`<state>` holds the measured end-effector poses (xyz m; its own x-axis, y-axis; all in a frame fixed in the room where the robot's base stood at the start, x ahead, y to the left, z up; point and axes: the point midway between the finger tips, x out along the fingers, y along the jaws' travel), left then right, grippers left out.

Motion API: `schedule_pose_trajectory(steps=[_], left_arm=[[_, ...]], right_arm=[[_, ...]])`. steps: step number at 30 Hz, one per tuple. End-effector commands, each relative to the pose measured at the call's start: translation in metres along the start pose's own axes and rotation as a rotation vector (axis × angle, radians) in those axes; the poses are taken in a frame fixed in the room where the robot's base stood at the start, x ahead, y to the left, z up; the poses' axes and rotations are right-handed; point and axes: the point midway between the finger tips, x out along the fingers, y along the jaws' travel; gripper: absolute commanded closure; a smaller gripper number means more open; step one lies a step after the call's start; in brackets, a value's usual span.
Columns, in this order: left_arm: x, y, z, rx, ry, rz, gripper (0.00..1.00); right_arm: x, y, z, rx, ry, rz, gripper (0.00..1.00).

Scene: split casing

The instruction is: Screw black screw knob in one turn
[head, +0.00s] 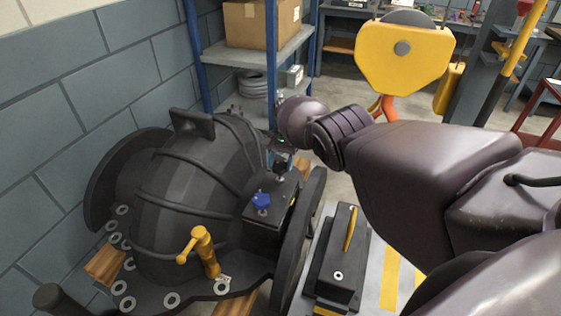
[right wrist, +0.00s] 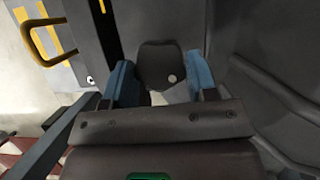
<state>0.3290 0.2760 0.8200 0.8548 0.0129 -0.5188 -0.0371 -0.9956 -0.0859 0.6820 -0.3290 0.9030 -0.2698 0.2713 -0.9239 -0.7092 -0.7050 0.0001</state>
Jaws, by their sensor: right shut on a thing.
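A black screw knob (right wrist: 158,64) with a small pale spot shows in the right wrist view, between the two blue-padded fingers of my right gripper (right wrist: 160,72). The fingers are shut on it. In the head view my right gripper (head: 282,162) is at the far side of the dark ribbed casing (head: 185,185), by its flange. A blue knob (head: 261,200) stands nearer on the same casing. My left gripper is not in view.
A yellow handle (head: 201,247) stands up from the casing's washer-lined rim. A dark block with a yellow grip (head: 350,228) lies to the right of the casing. A blue-framed shelf (head: 258,55) with a cardboard box (head: 256,23) stands behind. A block wall is close on the left.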

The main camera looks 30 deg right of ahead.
Motion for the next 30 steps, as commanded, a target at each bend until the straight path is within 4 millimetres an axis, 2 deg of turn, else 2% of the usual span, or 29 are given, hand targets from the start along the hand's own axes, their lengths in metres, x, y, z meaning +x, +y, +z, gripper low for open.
schedule_pose_trajectory(steps=[30], left_arm=[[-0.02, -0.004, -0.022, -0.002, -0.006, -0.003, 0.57]], right_arm=[[-0.002, 0.003, 0.001, 0.326, -0.001, -0.134, 0.71]])
